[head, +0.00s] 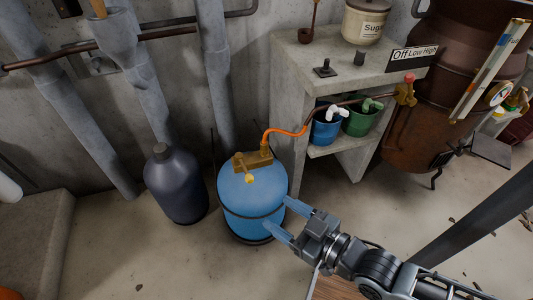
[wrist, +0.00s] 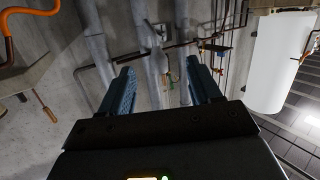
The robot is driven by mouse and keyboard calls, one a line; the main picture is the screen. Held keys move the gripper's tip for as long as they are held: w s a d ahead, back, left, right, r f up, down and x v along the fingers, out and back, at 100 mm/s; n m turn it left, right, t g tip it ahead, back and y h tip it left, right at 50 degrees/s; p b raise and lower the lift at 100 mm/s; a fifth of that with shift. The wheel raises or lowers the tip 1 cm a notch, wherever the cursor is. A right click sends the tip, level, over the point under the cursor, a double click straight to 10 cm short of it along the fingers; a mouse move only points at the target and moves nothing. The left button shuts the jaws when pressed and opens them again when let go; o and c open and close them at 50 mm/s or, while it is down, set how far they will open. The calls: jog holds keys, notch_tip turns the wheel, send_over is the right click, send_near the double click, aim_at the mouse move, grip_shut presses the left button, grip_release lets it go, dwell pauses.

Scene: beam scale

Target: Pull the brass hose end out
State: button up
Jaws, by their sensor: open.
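An orange hose (head: 283,132) runs to a brass fitting, the hose end (head: 264,149), at the brass valve (head: 248,162) on top of a blue gas cylinder (head: 252,197). The hose end looks seated at the valve. My gripper (head: 275,210) is open and empty, its blue fingers pointing left, below and to the right of the valve and overlapping the cylinder's right side in the head view. I cannot tell whether they touch it. In the wrist view the fingers (wrist: 161,82) stand apart, and an orange hose-like piece (wrist: 8,40) shows at the upper left.
A dark gas bottle (head: 176,185) stands left of the blue cylinder. A concrete shelf (head: 300,85) with blue and green pots (head: 326,126) stands behind right. A brown boiler (head: 420,120) with a brass tap (head: 405,92) is farther right. The front floor (head: 190,260) is clear.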

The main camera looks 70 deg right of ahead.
jog(key=w+d+f+m+g+h+b, duration=0.1)
jog(key=w+d+f+m+h+b, duration=0.2)
jog(key=d+f, duration=0.4)
jog(key=w+d+f+m+h+b, duration=0.1)
jog(key=w+d+f+h+b, duration=0.15)
jog(key=w+d+f, duration=0.4)
jog(key=m+g+h+b, duration=0.3)
jog(key=h+b, duration=0.1)
jog(key=b, duration=0.1)
send_near(266, 148)
jog(key=s+d+x, duration=0.1)
jog(key=x, duration=0.3)
jog(key=shift+w+d+r+y, duration=0.1)
jog(key=shift+w+d+y, duration=0.05)
jog(key=shift+w+d, duration=0.3)
jog(key=shift+w+d+r+y, duration=0.1)
jog(key=shift+w+d, duration=0.15)
jog(key=shift+w, duration=0.3)
jog(key=x, duration=0.1)
jog(key=b+x, duration=0.1)
jog(key=x, duration=0.2)
jog(key=shift+w+a+f+b, duration=0.2)
jog(key=shift+w+b, duration=0.1)
jog(key=shift+w, duration=0.1)
jog(key=shift+w+d+r, duration=0.15)
jog(key=shift+w+d, duration=0.15)
jog(key=shift+d, duration=0.05)
jog(key=shift+c, duration=0.4)
jog(key=c, duration=1)
